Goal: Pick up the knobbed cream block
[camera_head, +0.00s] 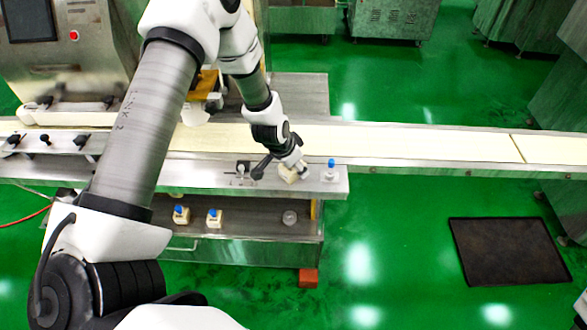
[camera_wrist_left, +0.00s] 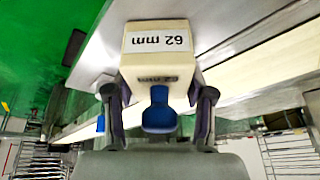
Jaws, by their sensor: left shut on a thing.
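My left gripper (camera_head: 297,167) is over the metal ledge at the front of the machine. Its fingers (camera_wrist_left: 160,108) are shut on a knobbed cream block (camera_wrist_left: 157,58), one finger on each side. The block has a blue knob (camera_wrist_left: 159,108) pointing towards the gripper and a white label reading "62 mm". In the head view the block (camera_head: 287,175) is small and partly covered by the gripper. It is at the ledge, but I cannot tell whether it touches it. My right gripper is not in view.
Another blue-knobbed piece (camera_head: 331,172) stands on the ledge just right of the gripper. Two blue-knobbed cream blocks (camera_head: 181,215) (camera_head: 214,219) and a round metal piece (camera_head: 289,217) are on the lower shelf. The pale conveyor belt (camera_head: 420,143) runs behind. A dark mat (camera_head: 508,250) lies on the green floor.

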